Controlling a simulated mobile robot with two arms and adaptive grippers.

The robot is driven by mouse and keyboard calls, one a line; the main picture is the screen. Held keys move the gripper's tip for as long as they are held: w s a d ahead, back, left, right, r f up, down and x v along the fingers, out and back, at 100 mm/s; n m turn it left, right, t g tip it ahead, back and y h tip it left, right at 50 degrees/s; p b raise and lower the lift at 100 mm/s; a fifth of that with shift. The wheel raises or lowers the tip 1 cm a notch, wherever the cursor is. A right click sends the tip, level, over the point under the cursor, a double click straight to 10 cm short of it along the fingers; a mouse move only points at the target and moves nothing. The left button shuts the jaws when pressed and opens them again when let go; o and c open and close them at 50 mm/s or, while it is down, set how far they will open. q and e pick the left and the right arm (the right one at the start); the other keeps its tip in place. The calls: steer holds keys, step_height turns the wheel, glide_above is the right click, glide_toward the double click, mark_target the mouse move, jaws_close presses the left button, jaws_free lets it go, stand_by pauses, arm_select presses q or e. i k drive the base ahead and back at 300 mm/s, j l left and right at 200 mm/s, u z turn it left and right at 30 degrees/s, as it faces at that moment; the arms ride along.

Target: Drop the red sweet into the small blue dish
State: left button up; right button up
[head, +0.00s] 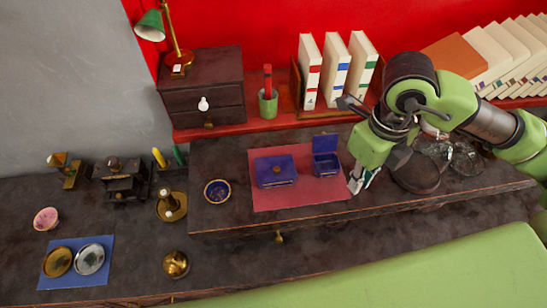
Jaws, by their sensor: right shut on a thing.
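My right gripper (358,184) points down by the mat's right edge, well to the right of the dish. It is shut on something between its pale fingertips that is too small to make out. I cannot pick out the red sweet anywhere in view. My left gripper is not in view.
A closed blue box (276,171) and an open blue box (326,166) stand on the red mat (300,198) between the gripper and the dish. A brown bowl (416,180) and glassware are right of the gripper. A brass candlestick (171,207) is left of the dish.

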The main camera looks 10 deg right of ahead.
mark_target(217, 199)
steer(key=j+z, duration=0.2)
steer(key=j, duration=0.75)
steer(key=k+j+z, duration=0.2)
steer(key=j, duration=0.75)
steer(key=i+j, duration=0.05)
